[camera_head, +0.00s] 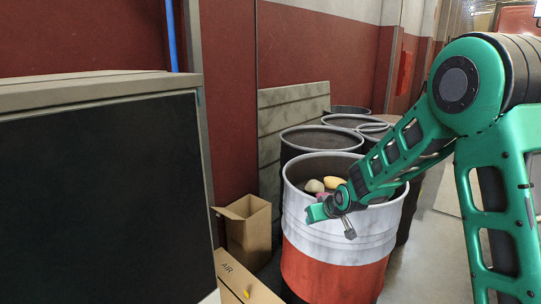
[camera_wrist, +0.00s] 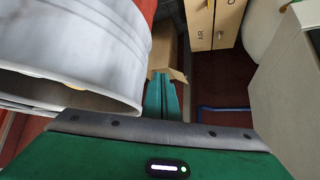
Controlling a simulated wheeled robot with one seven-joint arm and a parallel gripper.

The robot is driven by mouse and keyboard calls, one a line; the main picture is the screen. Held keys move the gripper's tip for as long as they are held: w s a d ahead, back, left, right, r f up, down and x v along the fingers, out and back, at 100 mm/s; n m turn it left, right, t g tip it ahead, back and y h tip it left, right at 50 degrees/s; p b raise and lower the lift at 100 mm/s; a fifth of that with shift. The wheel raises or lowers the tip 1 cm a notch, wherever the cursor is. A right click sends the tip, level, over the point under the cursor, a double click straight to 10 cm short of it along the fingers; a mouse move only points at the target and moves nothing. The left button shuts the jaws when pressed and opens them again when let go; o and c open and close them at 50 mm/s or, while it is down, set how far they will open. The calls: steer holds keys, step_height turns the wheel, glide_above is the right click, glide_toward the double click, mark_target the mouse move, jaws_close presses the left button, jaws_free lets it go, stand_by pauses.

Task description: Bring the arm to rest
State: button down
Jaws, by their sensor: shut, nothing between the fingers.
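My green arm reaches in from the right in the head view. My gripper (camera_head: 318,212) is in front of the upper rim of a white and red barrel (camera_head: 335,262), at the barrel's left side. In the wrist view my gripper (camera_wrist: 163,78) shows two green fingers close together, with nothing between them. The barrel (camera_wrist: 85,45) fills the upper left of that view, beside the fingers. I cannot tell whether the gripper touches it.
Several round items, one yellow (camera_head: 335,182), lie in the barrel. Dark barrels (camera_head: 320,140) stand behind it. An open cardboard box (camera_head: 248,235) and a box marked AIR (camera_head: 235,280) stand left of it. A large cabinet with a dark panel (camera_head: 100,200) fills the left.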

steer(key=s+d+r+m+g+h, duration=0.1)
steer(key=s+d+r, duration=0.35)
steer(key=s, duration=0.55)
steer(key=s+d+r+m+g+h, duration=0.1)
steer(key=s+d+r+m, duration=0.15)
steer(key=s+d, duration=0.55)
steer(key=s+d+r+m+g+h, duration=0.1)
steer(key=s+d+r, duration=0.25)
steer(key=s, duration=0.95)
steer(key=s+d+m+g, duration=0.2)
steer(key=s+d, duration=0.3)
steer(key=s, duration=0.3)
steer(key=s+d+f+m+g, duration=0.1)
steer(key=s+d+m+g, duration=0.2)
steer(key=s, duration=0.5)
steer(key=d+m, duration=0.1)
steer(key=d, duration=0.1)
steer(key=shift+s+d+f, duration=0.2)
steer(key=shift+d, duration=0.1)
